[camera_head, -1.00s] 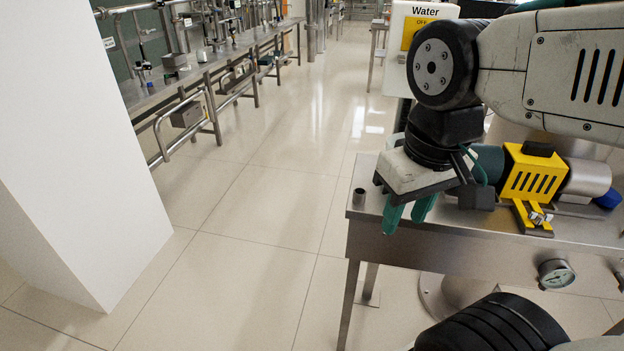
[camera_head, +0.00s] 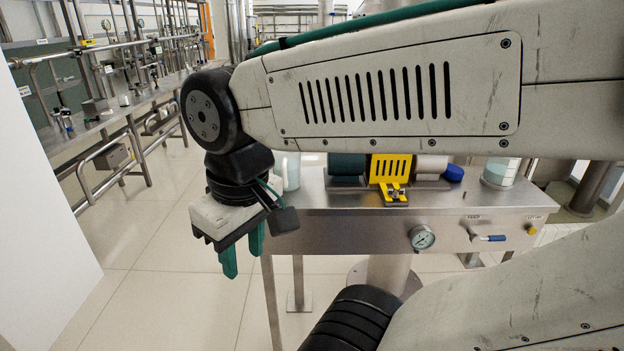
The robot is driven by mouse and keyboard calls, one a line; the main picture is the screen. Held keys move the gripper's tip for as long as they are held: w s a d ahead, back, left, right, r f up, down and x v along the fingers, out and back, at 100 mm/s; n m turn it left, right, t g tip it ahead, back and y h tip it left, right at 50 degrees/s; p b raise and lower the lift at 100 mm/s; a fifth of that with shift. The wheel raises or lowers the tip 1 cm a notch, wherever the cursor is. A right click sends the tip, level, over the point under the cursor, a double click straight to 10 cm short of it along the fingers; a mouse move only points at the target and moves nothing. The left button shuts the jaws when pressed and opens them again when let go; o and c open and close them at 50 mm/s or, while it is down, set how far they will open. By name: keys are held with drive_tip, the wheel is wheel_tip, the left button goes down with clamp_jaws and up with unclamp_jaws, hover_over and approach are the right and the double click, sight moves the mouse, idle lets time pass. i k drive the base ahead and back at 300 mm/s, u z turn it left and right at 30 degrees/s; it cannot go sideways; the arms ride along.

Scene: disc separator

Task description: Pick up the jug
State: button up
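My gripper (camera_head: 243,258) hangs in the left middle of the view, with its green fingers pointing down. The fingers are apart with nothing between them. It appears over the floor by the left end of the steel table (camera_head: 330,199). A pale, translucent vessel (camera_head: 291,172) stands at the table's left end, partly hidden by my arm and wrist. Another clear vessel with pale greenish contents (camera_head: 498,174) stands at the right, its top hidden by my arm. I cannot tell which of them is the jug; no handle shows clearly.
A yellow-bracketed machine (camera_head: 390,170) with a blue end cap (camera_head: 454,173) sits on the table. A white pillar (camera_head: 40,210) stands left. The floor between pillar and table is clear.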

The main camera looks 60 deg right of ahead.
sight(286, 170)
drive_tip(key=k, duration=0.45)
drive_tip(key=z, duration=1)
drive_tip(key=i, duration=1)
drive_tip(key=k, duration=1)
drive_tip(key=u, duration=1)
drive_tip(key=i, duration=0.9)
drive_tip(key=z, duration=2.65)
